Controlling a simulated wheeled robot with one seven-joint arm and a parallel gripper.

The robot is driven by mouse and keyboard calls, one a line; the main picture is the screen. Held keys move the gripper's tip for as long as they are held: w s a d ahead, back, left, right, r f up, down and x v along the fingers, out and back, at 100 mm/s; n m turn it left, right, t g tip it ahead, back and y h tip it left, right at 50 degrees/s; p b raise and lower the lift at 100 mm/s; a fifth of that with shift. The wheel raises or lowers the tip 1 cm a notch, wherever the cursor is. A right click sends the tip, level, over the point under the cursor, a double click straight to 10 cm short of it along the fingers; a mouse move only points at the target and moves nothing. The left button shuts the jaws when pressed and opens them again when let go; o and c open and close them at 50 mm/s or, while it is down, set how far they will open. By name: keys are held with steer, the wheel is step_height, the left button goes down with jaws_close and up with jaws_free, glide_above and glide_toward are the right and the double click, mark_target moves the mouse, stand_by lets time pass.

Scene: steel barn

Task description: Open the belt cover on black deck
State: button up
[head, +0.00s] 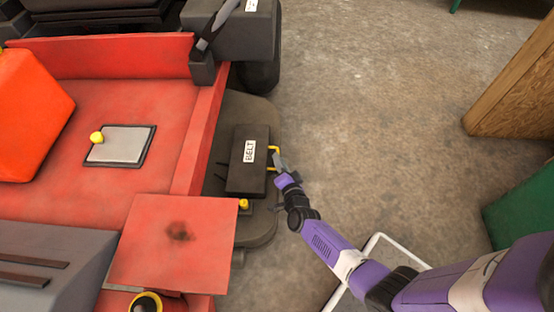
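The belt cover (239,173) is a dark box lid with a white "BELT" label. It lies on the black deck (264,122) at the right side of the red machine and looks closed. A yellow handle (274,149) sticks out from its right edge. My gripper (281,163) is at the cover's right side, close against the handle. The fingers are small and partly overlap the handle, so I cannot tell whether they are shut on it. My purple arm comes in from the lower right.
A yellow knob (244,204) sits just below the cover. A raised red panel (172,242) stands at the lower left. A grey hatch (119,146) with a yellow knob is on the red body. Concrete floor (390,130) is clear to the right, up to a wooden crate (515,92).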

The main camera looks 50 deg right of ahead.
steer(key=shift+b+x, duration=0.45)
steer(key=shift+x, duration=0.9)
jaws_close()
stand_by(0.4)
